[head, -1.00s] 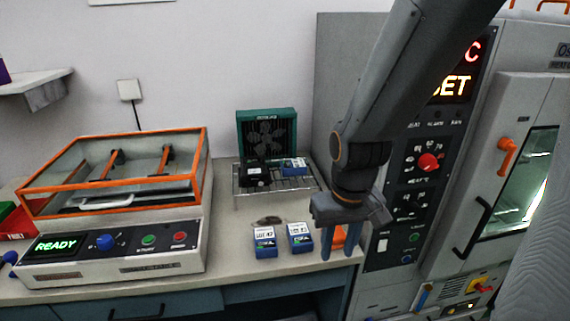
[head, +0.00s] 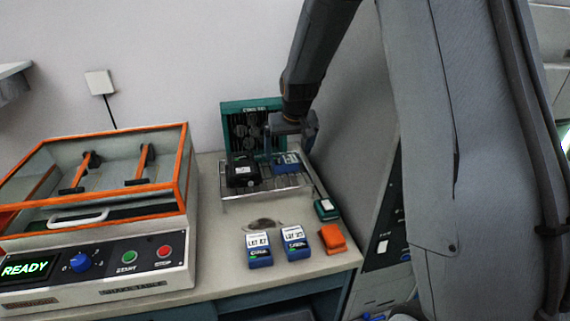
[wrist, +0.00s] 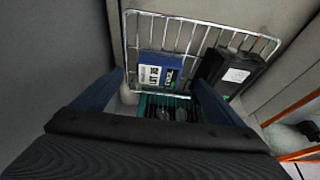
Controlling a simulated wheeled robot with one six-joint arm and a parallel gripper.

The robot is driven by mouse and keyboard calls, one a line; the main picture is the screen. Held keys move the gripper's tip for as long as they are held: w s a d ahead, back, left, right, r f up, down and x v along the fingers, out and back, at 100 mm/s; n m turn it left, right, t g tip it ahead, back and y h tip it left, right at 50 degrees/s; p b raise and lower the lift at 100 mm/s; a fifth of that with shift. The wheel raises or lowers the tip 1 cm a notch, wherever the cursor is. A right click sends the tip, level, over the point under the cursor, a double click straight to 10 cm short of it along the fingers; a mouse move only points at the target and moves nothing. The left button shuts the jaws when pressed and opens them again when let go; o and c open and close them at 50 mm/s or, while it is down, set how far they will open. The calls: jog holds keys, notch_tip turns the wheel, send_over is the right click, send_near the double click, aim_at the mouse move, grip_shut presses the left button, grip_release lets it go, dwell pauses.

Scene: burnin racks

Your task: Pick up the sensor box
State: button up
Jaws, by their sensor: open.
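Small blue boxes with white labels show; which one is the sensor box I cannot tell for sure. One blue box (head: 287,165) sits on the wire rack in front of the teal fan unit, and it also shows in the wrist view (wrist: 160,70). My gripper (head: 291,146) is open above this box, and in the wrist view its fingers (wrist: 159,82) stand apart on either side of the box's near end. Two more blue boxes stand on the bench, the left one (head: 259,250) and the right one (head: 295,243).
A black box (head: 242,173) sits beside the blue one on the wire rack (head: 262,196). The teal fan unit (head: 238,112) stands behind. An orange block (head: 333,239) and a green-black device (head: 326,209) lie at right. The orange-framed shaker (head: 97,215) is left; a grey cabinet wall (head: 350,130) is right.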

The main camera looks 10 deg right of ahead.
aim_at(285, 160)
jog(key=shift+w+r+p+x, duration=0.15)
jog(key=shift+p+x, duration=0.35)
jog(key=shift+x, duration=0.8)
jog(key=shift+w+p+x, duration=0.25)
jog(key=shift+p+x, duration=0.2)
jog(key=shift+x, duration=0.85)
jog(key=shift+w+r+p+x, duration=0.15)
jog(key=shift+p+x, duration=0.35)
jog(key=shift+x, duration=0.8)
jog(key=shift+c, duration=0.2)
jog(key=c, duration=1.3)
